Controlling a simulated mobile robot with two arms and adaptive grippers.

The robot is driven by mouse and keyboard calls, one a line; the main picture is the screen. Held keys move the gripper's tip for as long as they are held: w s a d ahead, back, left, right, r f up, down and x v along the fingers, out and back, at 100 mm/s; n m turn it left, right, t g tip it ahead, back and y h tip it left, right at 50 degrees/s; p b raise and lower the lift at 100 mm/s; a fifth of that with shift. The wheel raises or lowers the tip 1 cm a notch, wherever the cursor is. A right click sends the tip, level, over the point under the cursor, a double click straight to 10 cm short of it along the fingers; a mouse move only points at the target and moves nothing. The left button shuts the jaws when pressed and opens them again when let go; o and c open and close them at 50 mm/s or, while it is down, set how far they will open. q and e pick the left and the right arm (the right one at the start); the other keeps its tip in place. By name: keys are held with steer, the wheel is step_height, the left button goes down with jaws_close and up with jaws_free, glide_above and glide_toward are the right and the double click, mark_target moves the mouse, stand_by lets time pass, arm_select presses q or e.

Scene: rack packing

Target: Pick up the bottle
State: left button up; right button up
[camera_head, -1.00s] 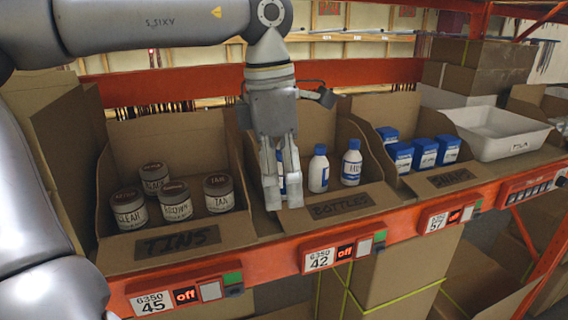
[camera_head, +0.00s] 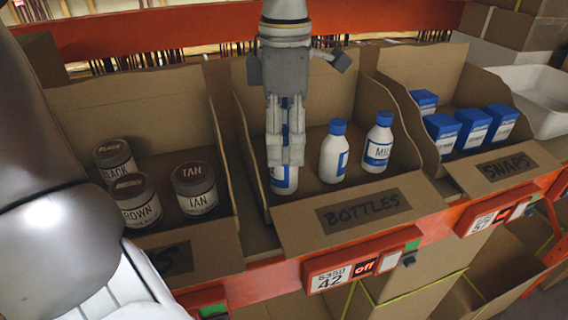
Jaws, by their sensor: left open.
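Several white bottles with blue caps and blue labels stand upright in the cardboard box marked BOTTLES (camera_head: 362,211). The leftmost bottle (camera_head: 284,181) is partly hidden behind my left gripper (camera_head: 285,158). The middle bottle (camera_head: 334,152) and the right bottle (camera_head: 378,144) stand clear beside it. My left gripper points down into the box with its fingers open, in front of or around the leftmost bottle; I cannot tell which. Its fingertips overlap the bottle's body. The right gripper is not in view.
A box of round tins (camera_head: 194,187) stands to the left, partly behind my arm. A box marked SNAPS (camera_head: 507,166) with several blue-and-white cartons is to the right. A white bin (camera_head: 540,98) is beyond it. An orange shelf rail (camera_head: 290,274) runs along the front.

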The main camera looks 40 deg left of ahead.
mark_target(284, 166)
arm_select(q)
steer(key=shift+w+a+f, duration=0.15)
steer(key=shift+f, duration=0.55)
steer(key=shift+w+a+f+b, duration=0.3)
steer(key=shift+f+b, duration=0.05)
steer(key=shift+f, duration=0.1)
steer(key=shift+s+f+b, duration=0.15)
steer(key=shift+f+b, duration=0.6)
steer(key=shift+f, duration=0.15)
steer(key=shift+s+d+f+b, duration=0.15)
steer(key=shift+s+f+b, duration=0.05)
steer(key=shift+f+b, duration=0.7)
steer(key=shift+w+f, duration=0.15)
steer(key=shift+f, duration=0.25)
steer(key=shift+r, duration=0.1)
steer(key=c, duration=1.2)
steer(key=shift+o, duration=0.2)
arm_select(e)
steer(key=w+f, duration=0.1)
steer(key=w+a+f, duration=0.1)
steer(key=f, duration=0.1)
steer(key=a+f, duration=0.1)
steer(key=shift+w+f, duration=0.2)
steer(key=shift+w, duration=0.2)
